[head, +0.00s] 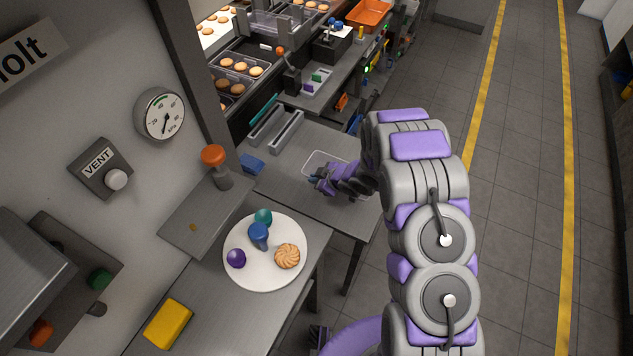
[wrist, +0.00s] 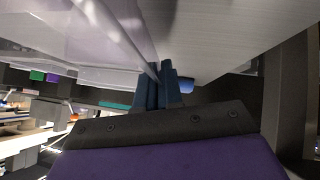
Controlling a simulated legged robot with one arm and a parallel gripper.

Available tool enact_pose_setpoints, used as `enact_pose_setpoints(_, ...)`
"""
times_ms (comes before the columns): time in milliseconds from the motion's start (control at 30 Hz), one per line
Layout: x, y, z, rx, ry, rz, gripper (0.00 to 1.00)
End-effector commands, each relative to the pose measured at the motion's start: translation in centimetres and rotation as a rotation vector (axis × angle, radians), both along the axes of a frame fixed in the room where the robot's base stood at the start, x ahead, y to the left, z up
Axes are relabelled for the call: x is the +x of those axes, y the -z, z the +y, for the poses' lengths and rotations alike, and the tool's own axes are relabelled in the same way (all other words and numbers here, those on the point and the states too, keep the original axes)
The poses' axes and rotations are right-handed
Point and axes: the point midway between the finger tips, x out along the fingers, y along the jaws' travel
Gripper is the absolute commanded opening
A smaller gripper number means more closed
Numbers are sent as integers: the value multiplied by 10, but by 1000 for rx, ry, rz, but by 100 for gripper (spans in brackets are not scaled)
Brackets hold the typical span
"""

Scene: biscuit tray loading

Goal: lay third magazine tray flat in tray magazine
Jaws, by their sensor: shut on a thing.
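My gripper (head: 316,181) is over the far metal table, at the near edge of a clear tray (head: 318,156). Its blue fingers (wrist: 158,86) are shut on the tray's thin rim in the wrist view, where the see-through tray wall (wrist: 75,50) fills the upper left. The tray looks about level in the head view; my gripper and arm hide its right part. I cannot tell whether it touches the table. Two long grey channels (head: 287,130) lie side by side left of the tray; I cannot tell for sure whether they are the tray magazine.
A blue block (head: 251,164) lies on the table's left side. Nearer stand an orange-knobbed post (head: 214,157) and a white plate (head: 265,281) with a biscuit and small coloured things. Trays of biscuits (head: 240,66) are at the back. The table between channels and tray is clear.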

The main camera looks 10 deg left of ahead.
Motion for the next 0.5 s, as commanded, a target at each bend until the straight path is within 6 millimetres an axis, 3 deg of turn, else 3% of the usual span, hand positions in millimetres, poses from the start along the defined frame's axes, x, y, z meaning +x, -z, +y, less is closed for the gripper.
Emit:
enact_pose_setpoints(100,-1,16,0,0,0,3,0)
enact_pose_setpoints(367,0,14,-2,2,-1,1,0)
enact_pose_setpoints(400,0,14,-2,2,-1,1,9)
enact_pose_setpoints(500,0,14,-1,1,0,0,17)
